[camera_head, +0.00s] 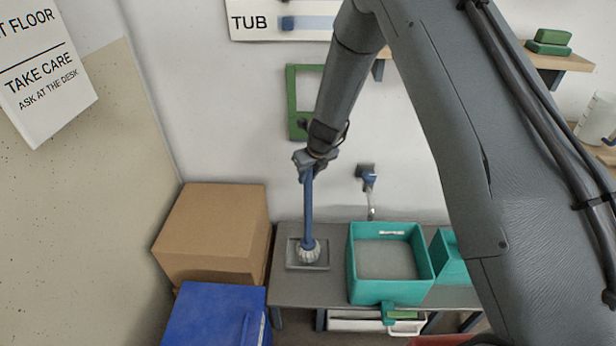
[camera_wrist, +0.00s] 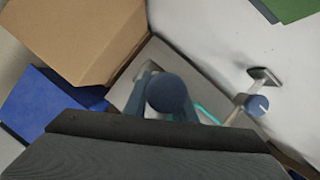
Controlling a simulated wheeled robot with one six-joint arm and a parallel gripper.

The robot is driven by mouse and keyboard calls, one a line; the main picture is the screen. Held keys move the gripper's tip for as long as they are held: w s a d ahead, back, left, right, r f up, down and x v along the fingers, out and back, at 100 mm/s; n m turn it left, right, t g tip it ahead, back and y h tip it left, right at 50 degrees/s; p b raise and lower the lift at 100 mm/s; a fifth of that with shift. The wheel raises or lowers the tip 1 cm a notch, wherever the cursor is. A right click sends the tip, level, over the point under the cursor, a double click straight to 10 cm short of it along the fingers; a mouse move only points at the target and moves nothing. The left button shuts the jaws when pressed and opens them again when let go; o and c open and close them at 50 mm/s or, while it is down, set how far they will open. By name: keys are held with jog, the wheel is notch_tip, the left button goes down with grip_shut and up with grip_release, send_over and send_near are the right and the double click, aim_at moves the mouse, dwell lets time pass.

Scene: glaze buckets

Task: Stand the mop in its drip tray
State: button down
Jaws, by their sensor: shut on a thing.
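The mop has a blue handle (camera_head: 308,212) and a whitish head (camera_head: 308,251). It stands close to upright, with its head over the grey square drip tray (camera_head: 292,264) on the left part of the dark table. The head appears within the tray's rim; I cannot tell whether it touches the tray's floor. My gripper (camera_head: 312,164) is shut on the top of the handle. In the wrist view the round blue handle end (camera_wrist: 167,93) shows between the fingers and hides the mop head and most of the tray.
A teal bin (camera_head: 378,291) stands right of the tray on the table (camera_head: 318,292). A tap (camera_head: 370,190) is on the wall behind. A cardboard box (camera_head: 212,225) and a blue box (camera_head: 215,318) are close on the left. A green frame (camera_head: 294,102) hangs behind my arm.

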jog(key=c, duration=1.5)
grip_release()
jog(key=v, duration=1.2)
jog(key=shift+r+p, duration=0.1)
jog(key=shift+p, duration=0.25)
